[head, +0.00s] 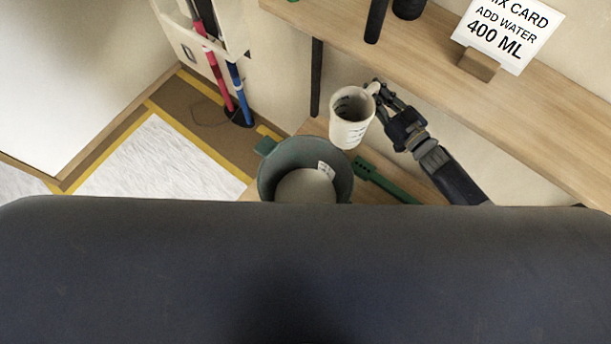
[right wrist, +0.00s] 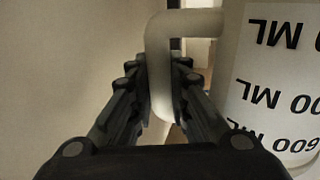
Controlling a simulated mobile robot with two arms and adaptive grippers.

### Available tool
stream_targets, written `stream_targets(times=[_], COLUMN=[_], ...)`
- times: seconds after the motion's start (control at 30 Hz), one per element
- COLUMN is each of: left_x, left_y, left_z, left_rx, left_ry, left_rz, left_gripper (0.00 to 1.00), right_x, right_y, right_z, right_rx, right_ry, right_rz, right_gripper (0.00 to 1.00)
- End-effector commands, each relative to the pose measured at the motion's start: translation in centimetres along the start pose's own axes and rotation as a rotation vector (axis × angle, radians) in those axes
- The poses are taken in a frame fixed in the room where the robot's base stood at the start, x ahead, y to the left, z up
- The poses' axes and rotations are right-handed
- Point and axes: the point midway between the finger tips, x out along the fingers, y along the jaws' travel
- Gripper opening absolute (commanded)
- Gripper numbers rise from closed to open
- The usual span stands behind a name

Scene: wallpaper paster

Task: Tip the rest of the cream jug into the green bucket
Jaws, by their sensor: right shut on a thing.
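The cream jug (head: 352,130) is held up at the upper right of the green bucket (head: 265,178) in the head view, close to its rim. The jug looks near upright, with its open top showing. My right gripper (head: 377,92) is shut on the jug's handle, which also shows between the fingers in the right wrist view (right wrist: 160,85). The jug's side (right wrist: 280,90) there carries ML markings, seen upside down. The bucket has pale contents (head: 305,187) and a small white label inside. Its near part is hidden by my dark body. My left gripper is not in view.
A wooden shelf (head: 440,60) runs above my right arm, with a card reading "ADD WATER 400 ML" (head: 505,30) in a wooden stand. A green perforated tool (head: 385,182) lies right of the bucket. Red and blue poles (head: 238,95) stand at the back left.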

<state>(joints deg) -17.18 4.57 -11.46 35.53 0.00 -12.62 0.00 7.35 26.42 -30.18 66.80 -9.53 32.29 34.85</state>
Motion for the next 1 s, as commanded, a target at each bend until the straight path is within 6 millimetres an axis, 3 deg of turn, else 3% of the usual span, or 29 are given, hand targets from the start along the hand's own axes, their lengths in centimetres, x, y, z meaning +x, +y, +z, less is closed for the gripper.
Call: stream_targets(times=[0.47, 0.8, 1.0], left_x=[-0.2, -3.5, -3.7], left_y=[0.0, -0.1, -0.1], left_z=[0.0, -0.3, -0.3], left_rx=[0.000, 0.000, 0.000], left_ry=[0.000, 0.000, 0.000], left_rz=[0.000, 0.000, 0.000], left_gripper=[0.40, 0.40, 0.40], right_x=[0.0, -0.1, -0.1], right_y=[-0.1, -0.1, -0.1], right_z=[-0.3, -3.9, -4.2], right_rx=[-0.001, -0.002, -0.002], right_ry=[0.002, 0.002, 0.001], right_rz=[-0.001, -0.001, -0.001], right_gripper=[0.00, 0.00, 0.00])
